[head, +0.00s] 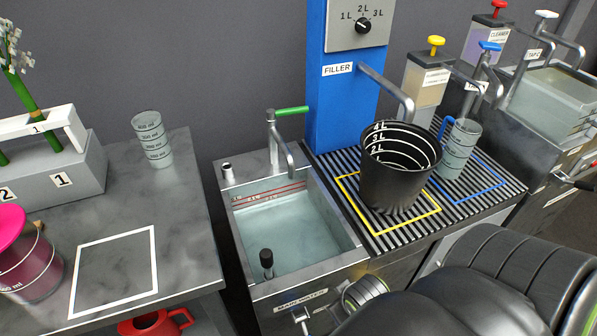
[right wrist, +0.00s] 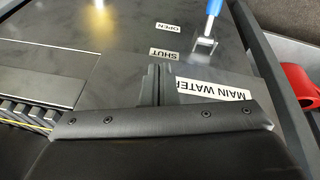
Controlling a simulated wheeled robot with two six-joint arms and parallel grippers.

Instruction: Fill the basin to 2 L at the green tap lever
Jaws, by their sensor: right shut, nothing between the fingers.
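The basin (head: 348,243) is a metal sink holding clear water, with red level lines on its back wall; the exact level is too small to read. The tap (head: 272,135) stands behind it, its green lever (head: 293,110) pointing right and its spout over the basin. I cannot tell whether water runs. A black knobbed post (head: 267,260) stands in the basin. My right gripper (right wrist: 157,72) is shut and empty, in front of the main water panel; a blue-handled lever (right wrist: 213,12) is apart from it. The head view hides its fingers behind my arm. My left gripper is out of view.
A black bucket (head: 388,185) stands inside a yellow outline on the slatted rack, with a measuring jug (head: 458,148) in a blue outline beside it. The blue filler (head: 343,110) stands behind. A clear jar (head: 152,140) and white square outline (head: 113,270) are on the left table.

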